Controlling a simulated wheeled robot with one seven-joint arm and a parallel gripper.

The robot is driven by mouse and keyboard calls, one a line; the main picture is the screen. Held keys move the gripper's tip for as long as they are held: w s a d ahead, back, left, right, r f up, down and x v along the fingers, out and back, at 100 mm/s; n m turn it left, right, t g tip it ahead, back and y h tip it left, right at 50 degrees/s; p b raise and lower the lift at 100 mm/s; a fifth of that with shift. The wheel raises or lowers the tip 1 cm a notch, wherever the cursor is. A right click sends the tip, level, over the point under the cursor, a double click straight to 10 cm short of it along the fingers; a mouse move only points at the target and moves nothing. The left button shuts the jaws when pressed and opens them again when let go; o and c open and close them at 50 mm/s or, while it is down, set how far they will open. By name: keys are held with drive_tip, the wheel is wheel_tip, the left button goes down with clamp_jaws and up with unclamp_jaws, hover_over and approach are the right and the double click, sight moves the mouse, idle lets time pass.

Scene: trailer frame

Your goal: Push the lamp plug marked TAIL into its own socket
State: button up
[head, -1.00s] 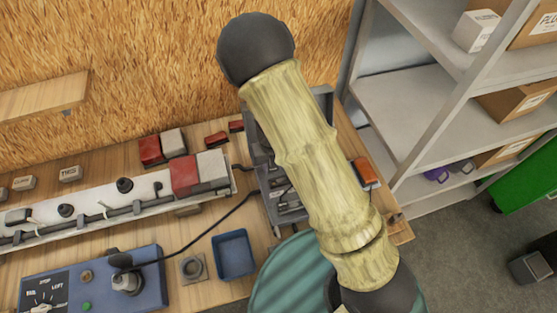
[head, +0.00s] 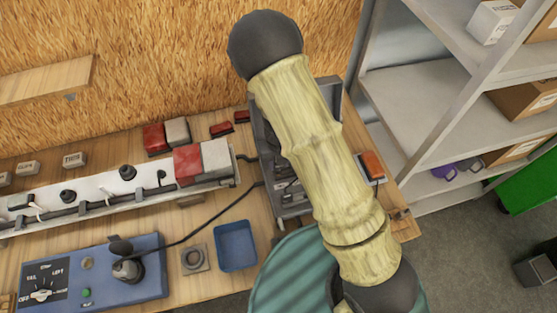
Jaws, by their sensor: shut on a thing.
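My gripper is not visible; my own arm crosses the right half of the head view and hides what lies behind it. A red and white lamp (head: 203,160) sits at the right end of a long white trailer bar (head: 97,194) with a dark cable along it. Short dark leads run from the lamp end toward a grey slotted tray (head: 270,128), partly behind my arm. No plug marked TAIL can be picked out, and I cannot tell which socket is its own. A blue control box (head: 98,270) has a plug (head: 127,270) in it with a black cable running right.
An empty blue bin (head: 236,246) and a grey square socket-like piece (head: 195,259) lie in front of the bar. Small labelled blocks (head: 75,160) and red and white lamps (head: 153,138) stand behind it. Shelving (head: 415,100) is at the right.

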sight(278, 168)
drive_tip(key=shift+f, duration=0.15)
drive_tip(key=shift+f, duration=0.3)
drive_tip(key=shift+f, duration=0.15)
idle(0.5)
drive_tip(key=shift+f+b, duration=0.3)
drive_tip(key=shift+f, duration=0.1)
drive_tip(key=shift+f, duration=0.6)
drive_tip(key=shift+f+b, duration=0.5)
idle(0.7)
